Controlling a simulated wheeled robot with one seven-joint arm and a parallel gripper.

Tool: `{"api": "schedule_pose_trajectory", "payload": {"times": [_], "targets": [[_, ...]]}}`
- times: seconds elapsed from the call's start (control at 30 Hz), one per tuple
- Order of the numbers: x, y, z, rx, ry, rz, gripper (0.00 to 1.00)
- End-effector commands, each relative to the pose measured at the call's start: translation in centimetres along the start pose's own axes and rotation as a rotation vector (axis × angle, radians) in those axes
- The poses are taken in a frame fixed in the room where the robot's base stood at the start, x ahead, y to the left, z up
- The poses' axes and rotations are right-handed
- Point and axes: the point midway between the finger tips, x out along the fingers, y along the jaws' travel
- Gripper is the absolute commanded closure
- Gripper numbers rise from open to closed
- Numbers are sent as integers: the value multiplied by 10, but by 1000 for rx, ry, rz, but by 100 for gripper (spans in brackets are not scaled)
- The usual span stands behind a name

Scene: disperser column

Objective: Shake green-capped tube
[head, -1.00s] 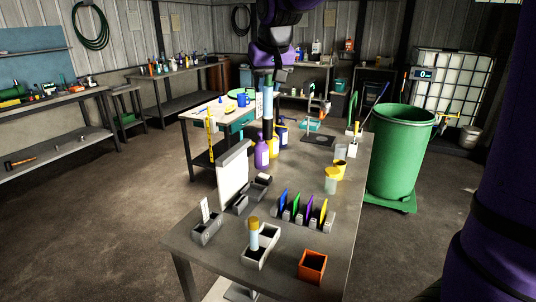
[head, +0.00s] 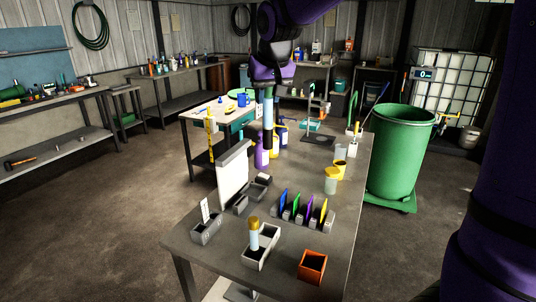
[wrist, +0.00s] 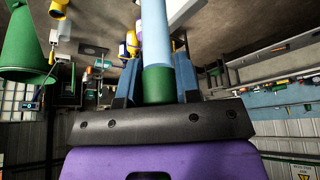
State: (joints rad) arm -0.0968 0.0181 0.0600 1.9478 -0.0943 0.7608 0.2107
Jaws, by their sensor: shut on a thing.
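The green-capped tube shows in the wrist view with its green cap (wrist: 158,84) near my gripper's palm and its pale blue body (wrist: 155,35) pointing away. My gripper (wrist: 155,72) is shut on it, one blue-grey finger on each side. In the head view my gripper (head: 270,98) holds the tube (head: 267,112) upright in the air above the far part of the table, with the pale body hanging down. The cap is hard to make out there.
The grey table (head: 225,258) holds a white panel (head: 234,178), a rack with coloured plates (head: 303,215), an orange box (head: 312,266) and a yellow-lidded jar (head: 331,180). A purple bottle (head: 262,152) stands behind the panel. A large green bin (head: 400,155) stands right of the table.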

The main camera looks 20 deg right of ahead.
Motion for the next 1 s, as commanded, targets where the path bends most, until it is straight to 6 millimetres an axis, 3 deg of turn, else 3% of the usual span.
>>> {"api": "schedule_pose_trajectory", "payload": {"times": [0.03, 0.1, 0.27, 0.37, 0.6, 0.73, 0.87, 1.0], "targets": [[20, 0, 10, -1, -10, 1, 93], [42, 0, 20, 1, -9, 1, 93], [70, 0, 32, 0, -3, 0, 93], [62, 0, 27, 1, 4, 0, 93], [-12, 0, -6, 1, 6, -1, 93], [-28, 0, -13, 1, 0, 0, 93], [-5, 0, -1, 0, -8, 1, 93], [42, 0, 20, 1, -9, 1, 93]]}}
